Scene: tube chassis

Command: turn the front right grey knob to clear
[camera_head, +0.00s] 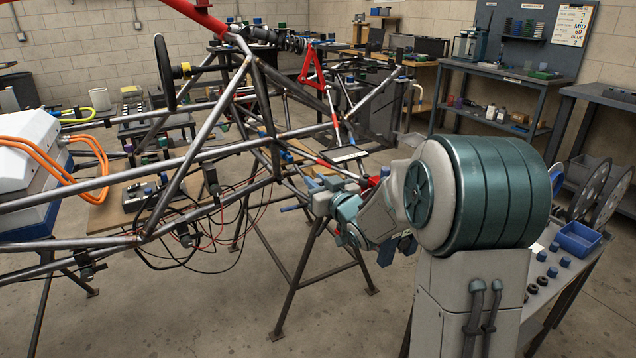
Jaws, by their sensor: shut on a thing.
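The tube chassis (190,150) of bare grey metal fills the left and middle of the view. My gripper (312,190) is at its front right end, near the joint where several tubes meet. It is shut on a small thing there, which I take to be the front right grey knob. The knob itself is hidden among the jaws and tubes, so its turn angle and any marking cannot be read. A short blue bar (293,208) shows just left of the jaws.
A white and blue box (30,165) with orange cables sits in the chassis at left. A bench with a blue tray (578,239) and several small knobs stands at right. A trestle (300,270) is below my gripper. Open floor lies in front. Shelves and benches line the back.

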